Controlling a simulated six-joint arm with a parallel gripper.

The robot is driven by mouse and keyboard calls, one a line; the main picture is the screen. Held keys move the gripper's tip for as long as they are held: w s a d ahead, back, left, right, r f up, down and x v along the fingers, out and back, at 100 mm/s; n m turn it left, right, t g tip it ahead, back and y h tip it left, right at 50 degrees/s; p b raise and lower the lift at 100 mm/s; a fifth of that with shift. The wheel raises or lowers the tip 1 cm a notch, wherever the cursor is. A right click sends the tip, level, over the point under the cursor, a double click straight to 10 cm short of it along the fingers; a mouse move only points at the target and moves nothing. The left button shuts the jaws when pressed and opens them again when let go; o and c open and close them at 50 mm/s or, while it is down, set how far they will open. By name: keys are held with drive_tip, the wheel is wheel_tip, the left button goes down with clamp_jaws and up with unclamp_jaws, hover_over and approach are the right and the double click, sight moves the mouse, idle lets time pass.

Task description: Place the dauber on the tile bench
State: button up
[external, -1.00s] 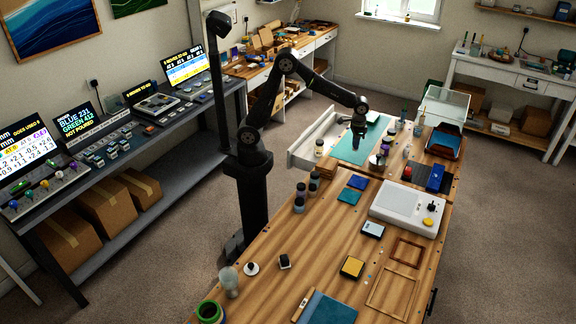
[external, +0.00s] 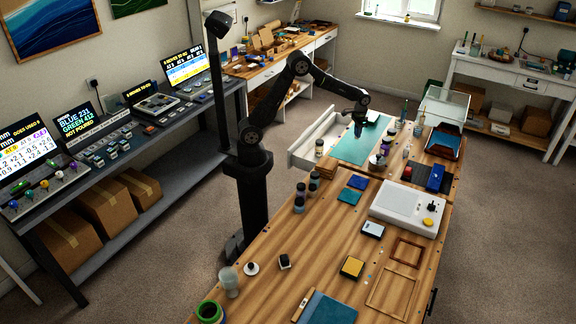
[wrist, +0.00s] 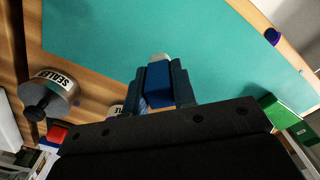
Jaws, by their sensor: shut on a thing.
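My gripper (wrist: 160,88) is shut on a small blue block-like thing with a pale tip, which I take to be the dauber (wrist: 158,82). In the wrist view it points out over a teal mat (wrist: 110,35). In the external view my gripper (external: 360,122) is above the far part of the wooden bench, over the teal mat (external: 352,151); the dauber is too small to make out there. The near wooden bench (external: 300,246) carries several coloured tiles; I cannot tell for certain that it is the tile bench.
A can labelled sealer (wrist: 48,92) stands left of the dauber in the wrist view. A green box (wrist: 275,115) is at the right. In the external view, a white machine (external: 407,205) and dark jars (external: 300,198) stand on the bench. Bare wood shows between the tiles.

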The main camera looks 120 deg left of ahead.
drive_tip(key=shift+a+f, duration=0.1)
drive_tip(key=shift+f, duration=1.95)
drive_tip(key=shift+f, duration=0.2)
drive_tip(key=o, duration=1)
drive_tip(key=shift+c, duration=0.2)
drive_tip(key=shift+r, duration=0.1)
drive_tip(key=shift+o, duration=0.4)
wheel_tip(320, 180, up, 12)
drive_tip(key=shift+r, duration=0.15)
